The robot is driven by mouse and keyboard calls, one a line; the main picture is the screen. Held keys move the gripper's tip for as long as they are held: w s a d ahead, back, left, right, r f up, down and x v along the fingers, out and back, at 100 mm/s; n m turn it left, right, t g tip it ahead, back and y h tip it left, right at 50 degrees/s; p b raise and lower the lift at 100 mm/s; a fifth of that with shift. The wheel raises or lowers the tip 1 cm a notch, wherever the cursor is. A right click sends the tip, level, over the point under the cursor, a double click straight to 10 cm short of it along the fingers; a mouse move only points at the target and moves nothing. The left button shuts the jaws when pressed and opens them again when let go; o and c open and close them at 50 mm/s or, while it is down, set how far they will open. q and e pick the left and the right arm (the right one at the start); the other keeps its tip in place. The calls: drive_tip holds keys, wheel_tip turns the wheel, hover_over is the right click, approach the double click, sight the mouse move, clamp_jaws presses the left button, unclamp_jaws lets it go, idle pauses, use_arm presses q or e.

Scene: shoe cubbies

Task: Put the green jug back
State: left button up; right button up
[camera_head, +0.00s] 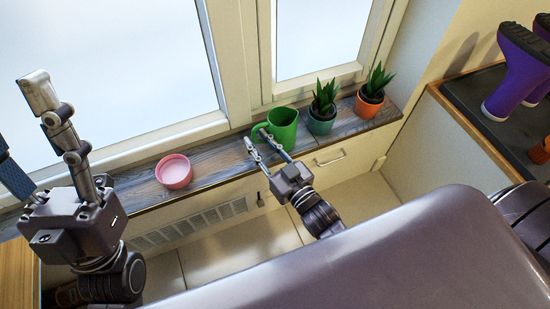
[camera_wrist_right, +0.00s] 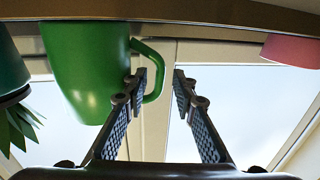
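The green jug (camera_head: 284,126) stands upright on the wooden window sill (camera_head: 225,160), its handle on the left side. My right gripper (camera_head: 257,140) is open at the handle. In the right wrist view the jug (camera_wrist_right: 85,70) appears upside down, and my right gripper (camera_wrist_right: 160,78) has one finger on each side of the handle's outer bar (camera_wrist_right: 158,75). The fingers are apart, and I cannot tell whether either touches the handle. My left gripper (camera_head: 20,120) is raised at the far left, open and empty.
A pink bowl (camera_head: 174,171) stands on the sill left of the jug. Plants in a teal pot (camera_head: 321,122) and an orange pot (camera_head: 369,104) stand close on its right. The window is behind.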

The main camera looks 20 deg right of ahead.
drive_tip(key=p+v, duration=0.2)
drive_tip(key=v, duration=0.7)
use_arm(q)
drive_tip(key=w+d+f+g+y, duration=0.1)
drive_tip(key=w+f+g+y, duration=0.1)
drive_tip(key=w+f+g, duration=0.3)
drive_tip(key=w+f, duration=0.2)
drive_tip(key=w, duration=0.2)
drive_tip(key=shift+w+d+g, duration=0.35)
drive_tip(key=shift+d+g, duration=0.05)
use_arm(e)
drive_tip(key=a+r+t+y, duration=0.2)
drive_tip(key=r+t, duration=0.4)
drive_tip(key=r, duration=3)
drive_tip(key=shift+w+a+t+y, duration=0.3)
drive_tip(key=shift+a+t, duration=0.1)
drive_tip(key=shift+a, duration=0.3)
